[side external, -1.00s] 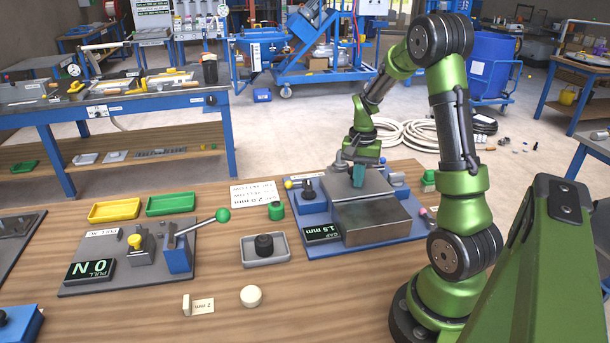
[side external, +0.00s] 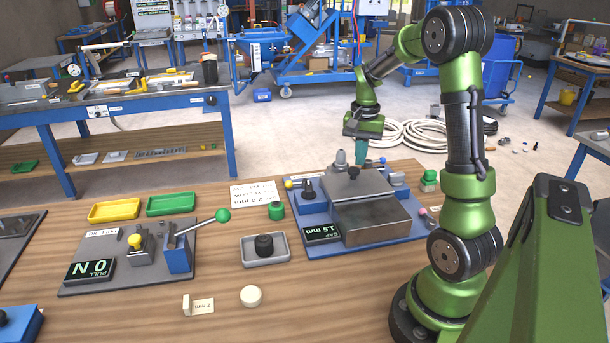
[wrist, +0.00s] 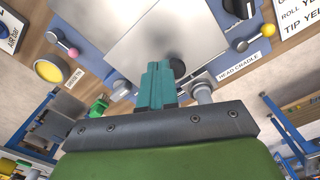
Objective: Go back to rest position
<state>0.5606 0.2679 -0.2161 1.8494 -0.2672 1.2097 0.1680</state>
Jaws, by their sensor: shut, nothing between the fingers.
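My gripper (side external: 361,152) is shut and empty, pointing down above the back part of the grey metal machine (side external: 375,219) on its blue base. In the wrist view its teal fingers (wrist: 156,75) are closed together over the machine's flat metal top (wrist: 140,35). A dark knob (side external: 354,172) on the machine's top shows just below the fingertips in the side view; they look apart from it. A display on the base (side external: 322,233) reads 1.5 mm.
A panel with a green-tipped lever (side external: 222,215) and an ON display (side external: 89,270) stands at the left. A grey tray (side external: 266,261) holds a black knob. A white puck (side external: 251,296) and several green cylinders (side external: 429,178) are on the wooden table. Open air surrounds my arm.

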